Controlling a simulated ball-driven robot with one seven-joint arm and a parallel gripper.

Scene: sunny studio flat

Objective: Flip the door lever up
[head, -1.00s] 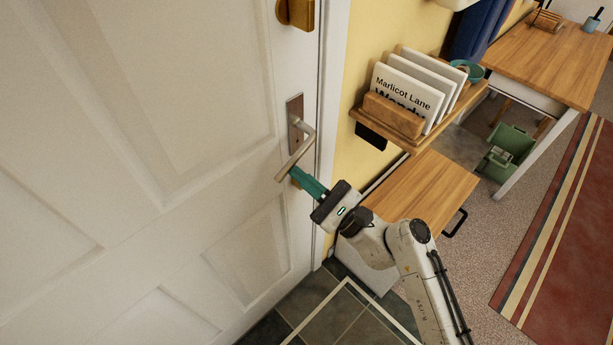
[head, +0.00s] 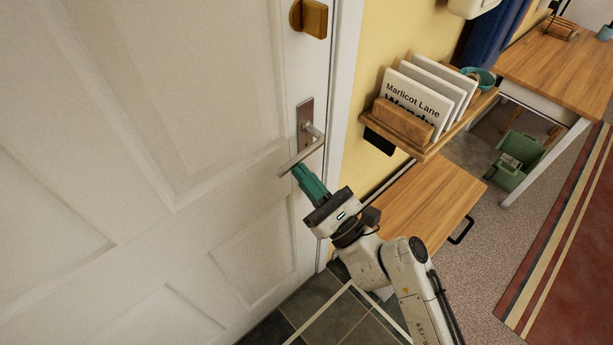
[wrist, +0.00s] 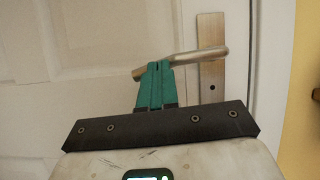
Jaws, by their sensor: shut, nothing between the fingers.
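The door lever (head: 301,158) is a metal handle on an upright metal plate (head: 306,112) on the white door. It runs left from the plate and its free end sits a little lower, as the wrist view also shows (wrist: 200,54). My gripper (head: 299,169) has teal fingers pressed together with nothing between them. Its fingertips are at the underside of the lever, near the free end, and seem to touch it. In the wrist view the fingertips (wrist: 158,65) overlap the lever's outer part.
A brass-coloured lock knob (head: 311,18) is above the lever. Right of the door frame, a wall shelf (head: 408,145) holds cards, above a low wooden cabinet (head: 425,200). A desk (head: 560,70) and green bin (head: 516,160) stand farther right.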

